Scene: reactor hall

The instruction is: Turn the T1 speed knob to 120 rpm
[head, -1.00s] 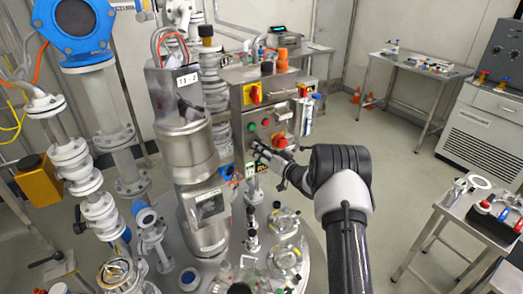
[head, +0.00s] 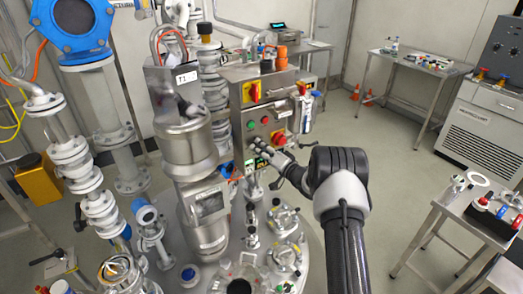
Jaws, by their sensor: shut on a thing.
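The steel control box (head: 240,122) stands behind the stirrer drive labelled T1 (head: 187,77). Its front has a green button (head: 251,125), a red button (head: 265,120) and a red emergency stop on yellow (head: 279,138). My gripper (head: 257,144) reaches in from the right to the lower front of the box and is shut on the T1 speed knob, which the fingers hide. A small lit green display (head: 260,163) shows just below the fingers. Its digits are too small to read.
Yellow-and-red switches (head: 250,91) sit higher on the box. The vessel lid (head: 275,235) below carries glass ports and fittings. A side table (head: 440,225) stands at the right. The floor between is clear.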

